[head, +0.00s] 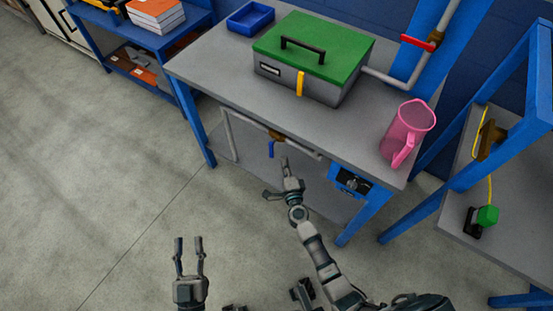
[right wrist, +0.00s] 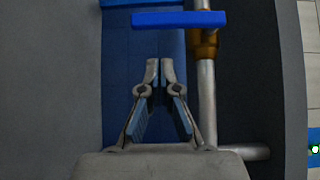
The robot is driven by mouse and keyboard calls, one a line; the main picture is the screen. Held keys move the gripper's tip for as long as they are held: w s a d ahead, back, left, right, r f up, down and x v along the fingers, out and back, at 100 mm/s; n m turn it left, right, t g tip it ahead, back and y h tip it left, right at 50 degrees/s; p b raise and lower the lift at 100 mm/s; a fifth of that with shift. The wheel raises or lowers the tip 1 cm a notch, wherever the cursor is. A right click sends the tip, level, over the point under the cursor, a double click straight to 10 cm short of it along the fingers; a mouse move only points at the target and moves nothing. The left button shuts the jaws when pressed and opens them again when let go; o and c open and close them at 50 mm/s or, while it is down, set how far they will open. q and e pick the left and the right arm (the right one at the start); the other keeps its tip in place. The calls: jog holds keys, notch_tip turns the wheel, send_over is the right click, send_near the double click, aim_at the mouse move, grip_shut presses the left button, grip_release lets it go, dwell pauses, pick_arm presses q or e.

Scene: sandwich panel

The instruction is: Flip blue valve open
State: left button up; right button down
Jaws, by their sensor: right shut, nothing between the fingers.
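The blue valve handle (head: 271,149) hangs down from a brass valve body (head: 277,135) on a grey pipe under the front edge of the workbench. In the right wrist view the blue handle (right wrist: 178,20) lies crosswise to the pipe, beside the brass body (right wrist: 204,42). My right gripper (head: 284,161) is shut and empty, close to the handle in the head view. In the right wrist view its fingertips (right wrist: 159,69) show below the handle in the picture, with a gap between. My left gripper (head: 188,240) is open and empty, over the floor.
The workbench (head: 215,70) carries a green-lidded toolbox (head: 312,45), a blue tray (head: 251,17) and a pink jug (head: 408,130). A red valve handle (head: 417,42) is on a pipe at the back right. A blue-framed bench stands at right. The floor at left is clear.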

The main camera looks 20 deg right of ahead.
pick_arm(q)
jog(key=shift+s+r+t+b, duration=0.3)
jog(key=shift+s+r+t, duration=0.1)
jog(key=shift+r+t, duration=0.4)
pick_arm(e)
jog(key=shift+w+a, duration=1.1)
jog(key=shift+w, duration=0.1)
pick_arm(q)
jog(key=shift+w, duration=0.1)
